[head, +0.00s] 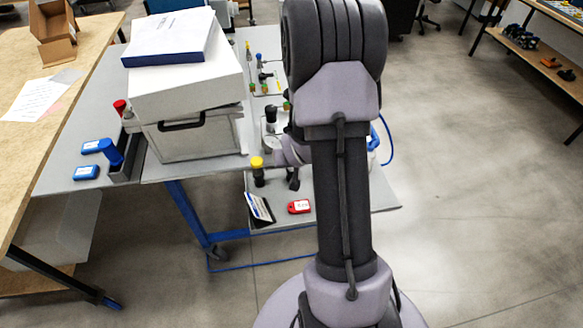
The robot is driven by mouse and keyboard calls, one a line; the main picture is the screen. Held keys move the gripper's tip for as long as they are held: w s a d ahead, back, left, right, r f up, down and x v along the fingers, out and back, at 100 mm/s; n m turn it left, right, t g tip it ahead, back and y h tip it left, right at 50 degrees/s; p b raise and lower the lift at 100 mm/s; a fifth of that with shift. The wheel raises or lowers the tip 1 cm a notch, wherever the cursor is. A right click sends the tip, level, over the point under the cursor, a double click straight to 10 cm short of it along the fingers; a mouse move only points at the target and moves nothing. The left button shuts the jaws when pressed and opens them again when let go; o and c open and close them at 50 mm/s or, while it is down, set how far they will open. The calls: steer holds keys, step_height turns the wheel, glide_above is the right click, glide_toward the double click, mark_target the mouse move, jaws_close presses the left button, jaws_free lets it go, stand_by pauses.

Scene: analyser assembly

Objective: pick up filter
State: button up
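I cannot pick out the filter with certainty in the head view. Small parts with green and yellow pieces (266,84) stand on the grey top of the blue-framed cart. A dark cylindrical part (271,114) stands nearer, just left of my arm. My arm fills the middle of the view and hides the cart's right side. Grey wrist parts show at the arm's left edge. A small dark piece below them may be my gripper (293,179); its fingers are not clear, and I see nothing held.
A white lidded box (190,135) with a blue-and-white package (168,38) on top fills the cart's middle. Blue devices (86,172) lie left. Floor at right is clear.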

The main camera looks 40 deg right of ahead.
steer(key=shift+w+d+f, duration=0.1)
steer(key=shift+w+f, duration=0.05)
steer(key=shift+f, duration=0.1)
steer(key=shift+r, duration=0.1)
jaws_close()
